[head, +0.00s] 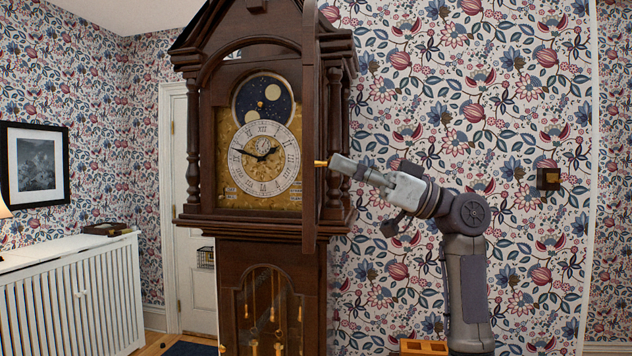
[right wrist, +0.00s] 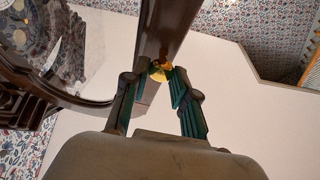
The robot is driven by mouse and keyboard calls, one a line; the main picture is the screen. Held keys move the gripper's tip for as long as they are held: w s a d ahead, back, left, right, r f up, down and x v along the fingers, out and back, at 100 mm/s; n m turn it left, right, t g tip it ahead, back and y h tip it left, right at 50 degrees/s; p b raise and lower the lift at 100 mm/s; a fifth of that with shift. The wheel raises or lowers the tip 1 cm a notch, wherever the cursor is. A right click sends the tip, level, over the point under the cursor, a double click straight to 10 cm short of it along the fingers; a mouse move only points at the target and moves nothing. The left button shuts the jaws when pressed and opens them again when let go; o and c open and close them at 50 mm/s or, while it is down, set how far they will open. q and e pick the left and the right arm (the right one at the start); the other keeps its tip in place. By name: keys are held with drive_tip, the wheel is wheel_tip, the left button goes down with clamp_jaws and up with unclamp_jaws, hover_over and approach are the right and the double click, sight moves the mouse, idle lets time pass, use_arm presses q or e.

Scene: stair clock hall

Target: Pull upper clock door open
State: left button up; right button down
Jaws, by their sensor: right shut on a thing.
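The tall dark wooden clock (head: 190,224) stands upright, its round dial (head: 264,158) and brass face uncovered. Its upper door (head: 310,120) stands open, seen almost edge-on as a dark vertical strip to the right of the dial. The brass knob (head: 320,163) sticks out from the door's right-hand face. My right gripper (head: 334,163) reaches in from the right and is shut on the knob. In the right wrist view, the knob (right wrist: 158,72) lies between the fingertips, against the door's wooden frame (right wrist: 166,28). My left gripper is not in view.
The lower clock case with a glazed panel (head: 268,305) stands below. A white radiator cover (head: 75,300) is at the left, with a lamp and a dark box on it. A small orange-brown block-like object (head: 423,347) shows at the bottom. Patterned wall lies behind my right arm.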

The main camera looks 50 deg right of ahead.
drive_tip(key=shift+s+d+f+n+g+y, duration=0.1)
drive_tip(key=shift+s+d+n+g+y, duration=0.3)
drive_tip(key=shift+s+d+g+y, duration=0.3)
drive_tip(key=c, duration=0.9)
unclamp_jaws()
drive_tip(key=shift+d, duration=0.1)
drive_tip(key=shift+c, duration=0.2)
drive_tip(key=v, duration=1.2)
drive_tip(key=shift+f, duration=0.1)
